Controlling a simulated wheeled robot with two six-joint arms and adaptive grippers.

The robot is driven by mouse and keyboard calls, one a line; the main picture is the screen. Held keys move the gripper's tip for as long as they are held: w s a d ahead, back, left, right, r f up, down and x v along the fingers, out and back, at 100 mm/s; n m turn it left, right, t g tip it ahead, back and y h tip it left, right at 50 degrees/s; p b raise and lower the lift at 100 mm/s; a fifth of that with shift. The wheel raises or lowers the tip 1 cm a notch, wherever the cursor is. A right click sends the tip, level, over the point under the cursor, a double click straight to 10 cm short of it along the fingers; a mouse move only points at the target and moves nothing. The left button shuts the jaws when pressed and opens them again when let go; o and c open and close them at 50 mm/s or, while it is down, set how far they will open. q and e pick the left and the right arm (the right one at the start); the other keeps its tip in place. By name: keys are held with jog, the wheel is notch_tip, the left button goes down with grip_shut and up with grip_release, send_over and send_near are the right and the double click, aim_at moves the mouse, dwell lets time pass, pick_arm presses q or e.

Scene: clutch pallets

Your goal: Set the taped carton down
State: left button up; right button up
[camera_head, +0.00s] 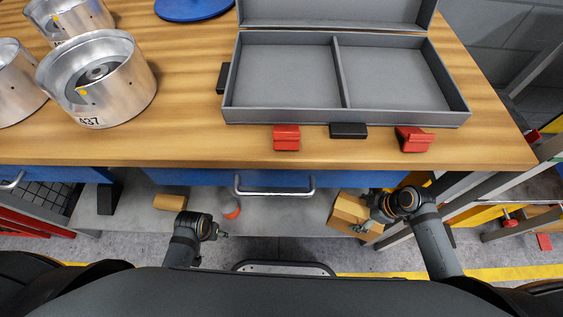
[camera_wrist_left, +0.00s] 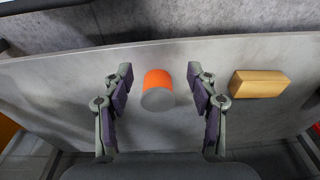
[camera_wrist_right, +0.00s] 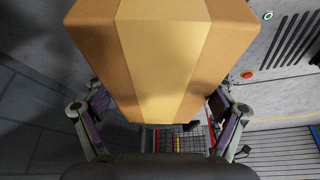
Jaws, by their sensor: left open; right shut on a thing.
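The taped carton (camera_head: 351,212) is a brown box with a paler tape band. It is at the right of the head view, below the table's front edge. My right gripper (camera_head: 372,212) is shut on it. In the right wrist view the carton (camera_wrist_right: 165,60) fills the upper middle between the fingers and hides what lies behind it. My left gripper (camera_head: 216,230) is open and empty, low at the left of the head view. In the left wrist view its fingers (camera_wrist_left: 160,100) stand apart, with an orange-topped cylinder (camera_wrist_left: 158,90) beyond and between them.
Below is a grey shelf (camera_head: 275,215) with a tan block (camera_head: 170,202) and the orange cylinder (camera_head: 231,210). A drawer handle (camera_head: 275,192) juts out above it.

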aim_at(337, 200)
pick_arm(q)
notch_tip(337, 200, up, 7)
jog(key=d+b, duration=0.2)
jog(key=b, duration=0.2)
pick_arm(e)
jog(key=w+a+f, duration=0.1)
jog(key=w+a, duration=0.1)
jog(key=w+a+f, duration=0.1)
jog(key=a, duration=0.1)
jog(key=w+a+f, duration=0.1)
jog(key=w, duration=0.1)
jog(key=shift+w+a+f, duration=0.3)
jog(key=shift+a+f, duration=0.1)
pick_arm(q)
notch_tip(337, 200, down, 6)
jog(key=w+d+t+h+b, duration=0.1)
jog(key=d+t+b, duration=0.1)
jog(key=t+b, duration=0.1)
jog(key=shift+r+h+b, duration=0.15)
jog(key=shift+h+b, duration=0.15)
jog(key=shift+b, duration=0.3)
pick_arm(e)
jog(key=w+a+f, duration=0.4)
jog(key=f, duration=0.5)
jog(key=shift+a, duration=0.15)
jog(key=shift+w+f, duration=0.1)
jog(key=shift+f, duration=0.05)
jog(key=o, duration=1.5)
